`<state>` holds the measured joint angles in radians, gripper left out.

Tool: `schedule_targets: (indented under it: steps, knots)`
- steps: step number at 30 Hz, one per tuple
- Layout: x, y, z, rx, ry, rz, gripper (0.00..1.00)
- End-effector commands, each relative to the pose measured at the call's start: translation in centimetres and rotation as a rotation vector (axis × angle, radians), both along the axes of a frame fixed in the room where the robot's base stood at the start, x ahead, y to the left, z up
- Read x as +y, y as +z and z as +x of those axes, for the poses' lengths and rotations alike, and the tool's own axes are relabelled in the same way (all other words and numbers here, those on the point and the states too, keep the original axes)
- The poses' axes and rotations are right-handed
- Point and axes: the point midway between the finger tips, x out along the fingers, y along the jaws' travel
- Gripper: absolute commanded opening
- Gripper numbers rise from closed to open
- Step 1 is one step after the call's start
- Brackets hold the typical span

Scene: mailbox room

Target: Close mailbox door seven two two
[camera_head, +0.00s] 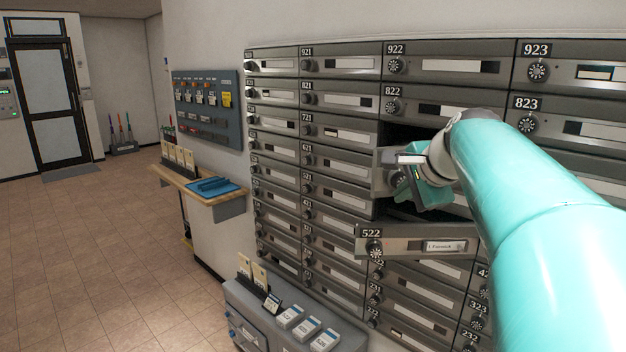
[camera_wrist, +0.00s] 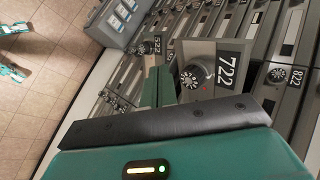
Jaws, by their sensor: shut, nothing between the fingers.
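The grey mailbox door 722 (camera_wrist: 212,55) stands swung out from its box in the wrist view, with its number plate and round dial facing me. In the head view its dark opening (camera_head: 402,134) shows below door 822, and the door itself (camera_head: 382,172) is mostly hidden behind my gripper. My gripper (camera_wrist: 160,85) is shut and empty. Its green fingers are close beside the dial of door 722; I cannot tell whether they touch it. In the head view my gripper (camera_head: 408,178) is in front of the opened boxes.
Door 522 (camera_head: 413,241) also hangs open below. Door 822 (camera_head: 430,104) is shut above. A wooden shelf (camera_head: 203,190) and a low grey cabinet (camera_head: 275,320) with cards stand at left. The tiled floor (camera_head: 90,240) is clear.

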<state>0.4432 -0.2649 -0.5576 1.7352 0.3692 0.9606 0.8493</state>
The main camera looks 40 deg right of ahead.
Motion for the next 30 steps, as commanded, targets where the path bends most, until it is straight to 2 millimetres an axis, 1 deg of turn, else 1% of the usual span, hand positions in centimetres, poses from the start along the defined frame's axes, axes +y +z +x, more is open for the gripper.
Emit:
schedule_targets:
  steps: [1, 5, 9, 13, 18, 30]
  knots:
    - [-0.3, -0.9, 0.7, 0.005, 0.001, 0.002, 0.0]
    - [-1.1, -2.6, 2.4, 0.005, 0.001, 0.001, 0.0]
    - [-2.0, -2.7, 4.4, 0.005, 0.0, -0.001, 0.0]
    - [-2.5, -2.6, 5.6, 0.002, 0.0, 0.0, 0.0]
    - [-2.7, -2.5, 6.2, 0.002, -0.001, -0.002, 0.0]
    - [-2.8, -2.5, 6.6, 0.002, -0.009, -0.001, 0.0]
